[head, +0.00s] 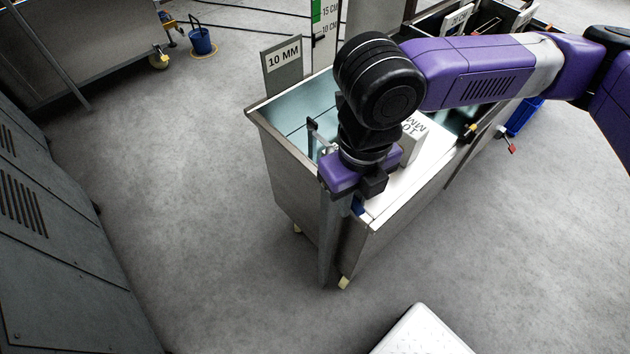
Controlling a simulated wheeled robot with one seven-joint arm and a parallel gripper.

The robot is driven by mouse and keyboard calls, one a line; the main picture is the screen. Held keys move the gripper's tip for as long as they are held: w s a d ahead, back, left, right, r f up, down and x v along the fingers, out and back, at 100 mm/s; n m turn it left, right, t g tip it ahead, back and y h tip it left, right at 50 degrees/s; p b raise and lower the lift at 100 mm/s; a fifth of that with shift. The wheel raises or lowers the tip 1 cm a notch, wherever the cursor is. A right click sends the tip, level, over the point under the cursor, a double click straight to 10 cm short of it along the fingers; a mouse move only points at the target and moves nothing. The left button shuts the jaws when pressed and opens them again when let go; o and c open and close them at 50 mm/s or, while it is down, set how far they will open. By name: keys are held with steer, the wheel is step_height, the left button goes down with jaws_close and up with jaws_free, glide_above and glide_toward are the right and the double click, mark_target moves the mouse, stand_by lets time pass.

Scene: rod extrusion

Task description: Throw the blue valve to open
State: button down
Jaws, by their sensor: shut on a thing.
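A small blue part, seemingly the blue valve (357,205), shows at the near corner of the steel tank, just under my gripper. Most of it is hidden behind the gripper. My gripper (355,195) points down at this corner, with its purple body and a black block in view. Its fingertips are largely hidden, but it is shut on the blue valve. I cannot see how far the valve is turned.
The steel tank (300,205) holds pale blue water and has a "10 MM" sign (283,62) behind it. A yellow-handled part (470,130) and a red-handled part (511,148) are at right. A white-topped object (425,335) stands in front.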

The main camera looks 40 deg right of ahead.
steer(key=shift+d+n, duration=0.15)
steer(key=shift+n, duration=0.15)
steer(key=shift+d+n, duration=0.4)
steer(key=shift+n, duration=0.2)
steer(key=c, duration=1.3)
jaws_free()
steer(key=shift+o, duration=0.2)
steer(key=shift+r, duration=0.1)
step_height(320, 180, up, 8)
steer(key=p, duration=0.1)
steer(key=shift+f, duration=0.2)
